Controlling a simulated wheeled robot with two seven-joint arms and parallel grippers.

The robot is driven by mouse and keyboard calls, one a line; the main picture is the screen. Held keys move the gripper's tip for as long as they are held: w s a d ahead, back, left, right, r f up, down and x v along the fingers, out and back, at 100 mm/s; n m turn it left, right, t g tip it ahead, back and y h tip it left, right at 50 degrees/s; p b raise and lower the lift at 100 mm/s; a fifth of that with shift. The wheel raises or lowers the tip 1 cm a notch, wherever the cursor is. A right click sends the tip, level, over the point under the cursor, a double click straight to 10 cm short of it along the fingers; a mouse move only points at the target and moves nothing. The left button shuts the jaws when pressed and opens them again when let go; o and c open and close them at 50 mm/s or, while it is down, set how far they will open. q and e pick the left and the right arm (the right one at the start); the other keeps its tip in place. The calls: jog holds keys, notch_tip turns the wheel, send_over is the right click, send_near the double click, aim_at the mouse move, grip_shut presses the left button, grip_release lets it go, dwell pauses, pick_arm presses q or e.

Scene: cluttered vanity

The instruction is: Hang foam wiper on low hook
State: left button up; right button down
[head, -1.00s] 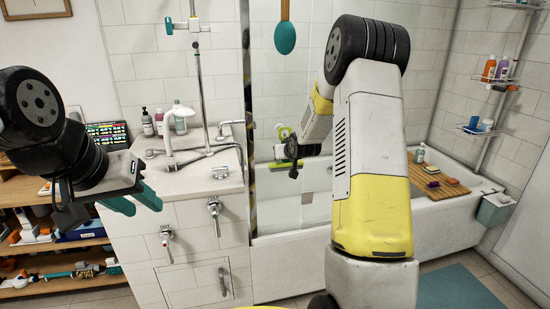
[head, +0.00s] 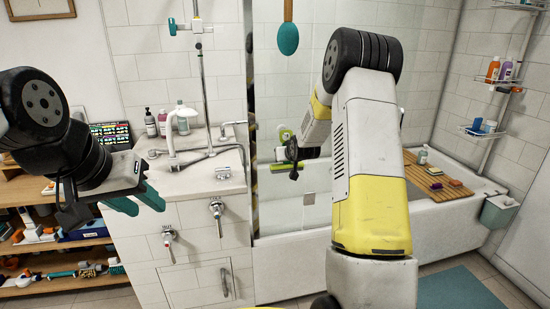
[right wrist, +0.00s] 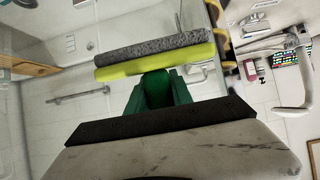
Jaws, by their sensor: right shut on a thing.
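The foam wiper (right wrist: 160,55), a lime-yellow bar with a grey foam strip, is in my right gripper (right wrist: 158,85). The green fingers are shut on it in the right wrist view. In the head view the wiper (head: 281,166) shows as a thin, roughly level strip beside my right arm, in front of the bath wall. My right gripper is mostly hidden there by its wrist. My left gripper (head: 135,198), with teal fingers apart, is empty in front of the counter. I cannot make out the low hook clearly.
A green and white item (head: 284,133) is at the wall just above the wiper. A teal brush (head: 288,38) hangs higher. The bathtub (head: 290,225) is behind my right arm, with a wooden board (head: 436,183) across it. A sink counter (head: 190,180) with taps stands left.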

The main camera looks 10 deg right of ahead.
jog(key=shift+w, duration=0.1)
dwell(0.3)
jog(key=c, duration=1.1)
grip_release()
jog(key=shift+o, duration=0.2)
jog(key=s+a+r+g, duration=0.1)
jog(key=s+a+r, duration=0.1)
jog(key=s+r, duration=0.65)
jog(key=s+a+r+g, duration=0.1)
jog(key=s+r, duration=0.5)
jog(key=s, duration=0.6)
jog(key=s+a+r+g+y, duration=0.1)
jog(key=s+a, duration=0.1)
jog(key=s, duration=1)
jog(key=s+a+r+g, duration=0.1)
jog(key=s+a+g, duration=0.1)
jog(key=s, duration=1.1)
jog(key=shift+a+y, duration=0.4)
jog(key=shift+a, duration=0.05)
